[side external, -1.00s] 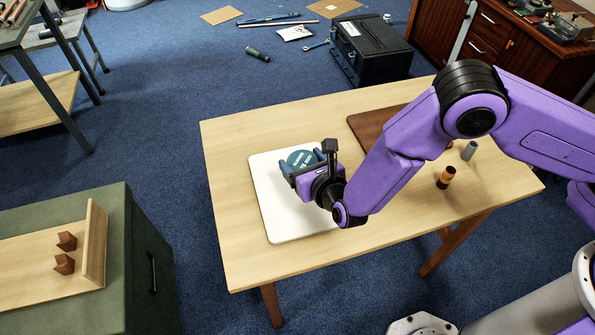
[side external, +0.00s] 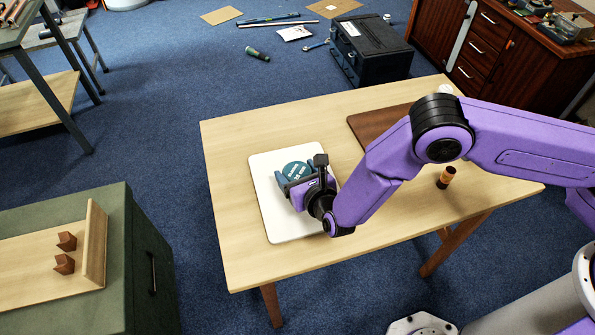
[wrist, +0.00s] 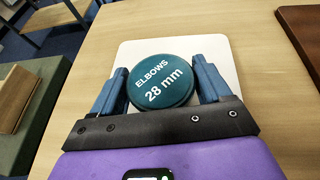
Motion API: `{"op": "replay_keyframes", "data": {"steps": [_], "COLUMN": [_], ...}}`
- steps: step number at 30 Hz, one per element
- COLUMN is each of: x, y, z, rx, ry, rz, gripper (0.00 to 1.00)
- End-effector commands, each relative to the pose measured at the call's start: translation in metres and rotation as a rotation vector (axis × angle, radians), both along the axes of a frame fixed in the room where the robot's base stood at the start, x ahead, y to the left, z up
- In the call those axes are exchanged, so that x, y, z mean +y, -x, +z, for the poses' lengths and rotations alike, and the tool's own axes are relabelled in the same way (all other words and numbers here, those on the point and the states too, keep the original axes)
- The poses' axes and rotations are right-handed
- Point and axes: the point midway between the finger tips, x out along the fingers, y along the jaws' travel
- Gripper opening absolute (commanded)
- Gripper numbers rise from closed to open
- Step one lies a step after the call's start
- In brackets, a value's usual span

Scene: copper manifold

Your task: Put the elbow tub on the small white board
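The elbow tub (side external: 292,169) is a round teal tub; its lid reads "ELBOWS 28 mm" in the wrist view (wrist: 160,84). My gripper (side external: 297,175) has a blue finger on each side of the tub and is shut on it. The tub is upright, over the small white board (side external: 288,224), towards the board's far half. Whether its base touches the board is hard to tell. The board also shows behind the tub in the wrist view (wrist: 222,58). My gripper hides part of the board's right side.
The board lies on a light wooden table (side external: 232,150). A brown board (side external: 375,126) lies at the table's back, right of the white board. A small dark and orange cylinder (side external: 446,177) stands to the right. A green cabinet (side external: 150,255) stands left of the table.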

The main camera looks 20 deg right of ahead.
Motion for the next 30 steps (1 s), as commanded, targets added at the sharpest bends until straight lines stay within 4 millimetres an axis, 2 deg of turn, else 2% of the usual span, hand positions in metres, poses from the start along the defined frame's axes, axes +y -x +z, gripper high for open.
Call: {"op": "replay_keyframes", "data": {"steps": [1, 2, 11, 14, 30], "x": [0.0, 0.0, 0.0, 0.0, -0.011], "y": [0.0, 0.0, 0.0, 0.008, 0.096], "z": [0.0, 0.0, 0.003, 0.006, 0.043], "rx": [0.0, 0.0, 0.0, 0.001, 0.0], "ry": [0.0, 0.0, -0.001, 0.0, 0.0], "rz": [0.0, 0.0, 0.0, 0.002, 0.003], "gripper": [0.9, 1.0, 1.0, 1.0, 1.0]}}
